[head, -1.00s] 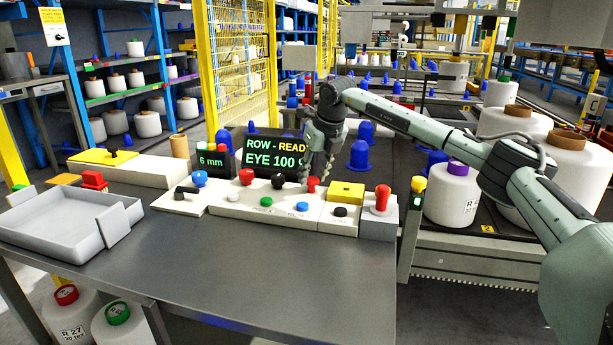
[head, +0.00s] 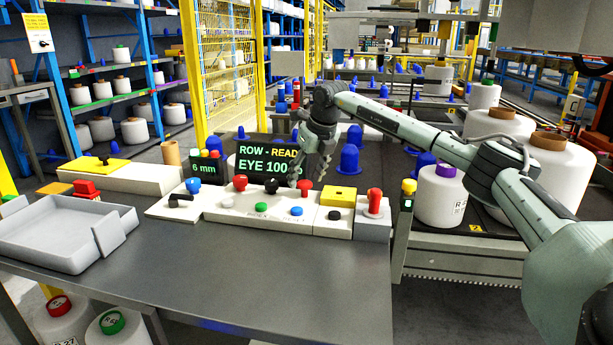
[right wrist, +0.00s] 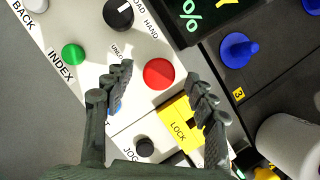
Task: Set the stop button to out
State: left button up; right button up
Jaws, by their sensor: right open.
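The control panel (head: 245,218) stands on the near table. A red round button (head: 305,186) sits at its back right; I take it as the stop button, but no label on it can be read. In the right wrist view this red button (right wrist: 158,73) shows between the fingertips. My right gripper (head: 301,178) is over it, pointing down. In its wrist view the gripper (right wrist: 162,80) is open and empty, with one finger to each side of the button. Whether the button is in or out cannot be told. My left gripper is not in view.
Close by are a black selector (right wrist: 118,14), a green index button (right wrist: 73,55), a blue button (head: 296,210) and a yellow lock block (right wrist: 181,124). Another red knob (head: 240,183) and a red-topped post (head: 374,200) flank them. The table front (head: 250,280) is clear.

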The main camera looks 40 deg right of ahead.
jog(key=v, duration=1.2)
dwell(0.4)
